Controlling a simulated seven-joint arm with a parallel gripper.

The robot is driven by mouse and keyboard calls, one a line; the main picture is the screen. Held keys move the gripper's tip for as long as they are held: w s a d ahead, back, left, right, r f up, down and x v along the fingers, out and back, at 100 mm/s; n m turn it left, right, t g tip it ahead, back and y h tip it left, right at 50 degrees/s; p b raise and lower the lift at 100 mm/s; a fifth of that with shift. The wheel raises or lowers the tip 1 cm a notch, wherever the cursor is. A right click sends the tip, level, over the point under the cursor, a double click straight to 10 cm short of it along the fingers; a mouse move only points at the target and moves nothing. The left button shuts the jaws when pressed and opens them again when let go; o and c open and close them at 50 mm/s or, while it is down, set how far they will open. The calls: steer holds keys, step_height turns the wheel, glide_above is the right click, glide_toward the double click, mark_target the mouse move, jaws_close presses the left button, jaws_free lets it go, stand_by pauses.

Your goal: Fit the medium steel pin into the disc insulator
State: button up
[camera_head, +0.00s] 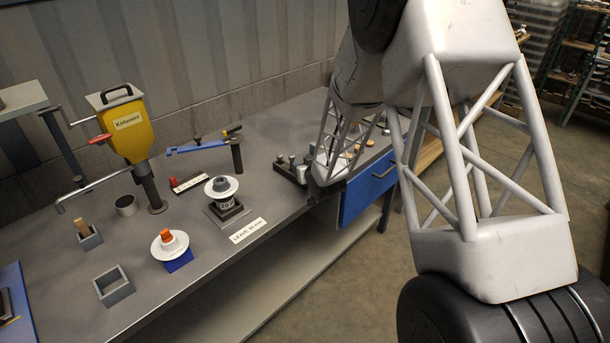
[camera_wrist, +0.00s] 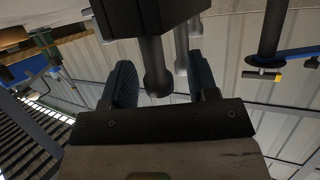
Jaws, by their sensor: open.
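A white disc insulator (camera_head: 222,186) with a grey cap sits on a dark square stand. Another white disc insulator (camera_head: 170,244) with an orange cap sits on a blue block. Several grey steel pins stand in a dark block (camera_head: 287,173) near the bench front; which is the medium one I cannot tell. My gripper (camera_wrist: 160,77) is open, with its blue-padded fingers apart. In the wrist view, seen upside down, a steel pin (camera_wrist: 156,75) shows between the fingers, with no visible grip on it. Other pins (camera_wrist: 181,52) show behind it. My arm partly hides this area in the head view.
A yellow dispenser (camera_head: 124,122) and a blue clamp arm (camera_head: 200,148) stand at the back. An empty grey square box (camera_head: 114,286), a small box (camera_head: 89,238) and a round cup (camera_head: 126,205) are at left. A blue drawer (camera_head: 369,187) is under the bench's right end.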

steer(key=shift+w+a+f, duration=0.15)
steer(key=shift+w+f, duration=0.05)
steer(key=shift+w, duration=0.2)
stand_by(0.3)
jaws_close()
steer(key=shift+r, duration=0.25)
steer(key=shift+r, duration=0.8)
steer(key=shift+s+r, duration=0.15)
steer(key=shift+r, duration=0.7)
steer(key=s+d+r, duration=0.1)
steer(key=s+d, duration=0.2)
steer(key=s, duration=1.2)
steer(key=shift+s+d+r, duration=0.15)
steer(key=shift+s, duration=0.05)
